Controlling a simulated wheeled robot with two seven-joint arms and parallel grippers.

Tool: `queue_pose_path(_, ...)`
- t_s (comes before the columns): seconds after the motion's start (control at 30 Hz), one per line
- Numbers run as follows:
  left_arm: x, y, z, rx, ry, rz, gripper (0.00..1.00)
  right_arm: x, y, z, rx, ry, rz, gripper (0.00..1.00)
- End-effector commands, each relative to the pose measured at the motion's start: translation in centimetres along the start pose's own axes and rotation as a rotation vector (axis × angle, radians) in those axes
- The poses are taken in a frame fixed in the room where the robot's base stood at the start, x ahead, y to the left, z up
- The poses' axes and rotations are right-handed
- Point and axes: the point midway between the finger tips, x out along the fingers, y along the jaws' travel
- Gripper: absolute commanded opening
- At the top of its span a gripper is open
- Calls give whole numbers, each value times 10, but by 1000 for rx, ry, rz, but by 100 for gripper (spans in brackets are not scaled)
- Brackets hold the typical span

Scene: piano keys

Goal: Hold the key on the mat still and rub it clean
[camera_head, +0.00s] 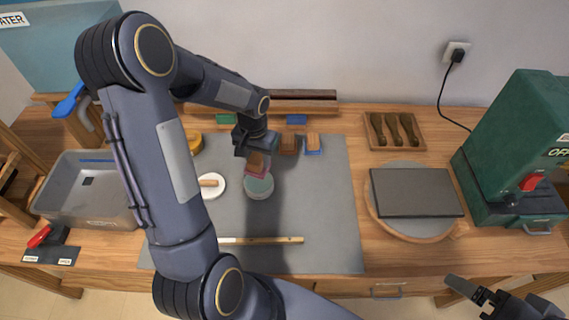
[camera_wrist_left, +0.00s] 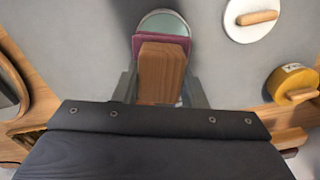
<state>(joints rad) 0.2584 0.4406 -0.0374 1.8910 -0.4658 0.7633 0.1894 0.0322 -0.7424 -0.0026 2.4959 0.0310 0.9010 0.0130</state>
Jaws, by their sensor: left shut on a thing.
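The key (camera_head: 262,240), a long pale wooden stick, lies across the front of the grey mat (camera_head: 320,215); its left end is hidden behind my left arm. My left gripper (camera_head: 256,158) is shut on a wooden-backed block (camera_head: 257,163) with a maroon pad below. In the left wrist view the block (camera_wrist_left: 160,72) sits between both fingers. The pad is just over or at the rim of a round tin (camera_head: 259,188) with a pale green face; I cannot tell whether they touch. My right gripper (camera_head: 474,293) is partly in view at lower right, away from the mat, seemingly empty.
Two similar wooden-backed blocks (camera_head: 313,143) stand at the mat's back edge. A white disc with wooden handle (camera_head: 218,190) lies left of the tin. A grey tub (camera_head: 80,205) stands left. A dark slab (camera_head: 416,192) and green machine (camera_head: 515,150) stand right. The mat's right side is clear.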

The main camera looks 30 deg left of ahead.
Motion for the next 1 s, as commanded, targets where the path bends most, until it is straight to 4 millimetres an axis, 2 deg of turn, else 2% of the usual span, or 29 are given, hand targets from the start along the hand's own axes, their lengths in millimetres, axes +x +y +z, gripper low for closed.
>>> queue_pose_path(0.03, -2, -8, 2, -10, 0, -2, 20, -1, -1, 0, 0, 0, 0, 100)
queue_pose_path(0.13, -1, -13, 4, -15, -1, -3, 20, 0, 0, 0, 0, 0, 0, 100)
queue_pose_path(0.37, 15, -12, 4, -13, -1, -2, 20, 10, 4, 5, 0, -1, 0, 100)
queue_pose_path(0.7, 50, -12, 4, -13, -1, -2, 20, 31, 14, 16, 0, -1, 0, 100)
queue_pose_path(1.0, 57, -12, 4, -13, 0, -2, 20, 34, 16, 18, 0, 0, 0, 100)
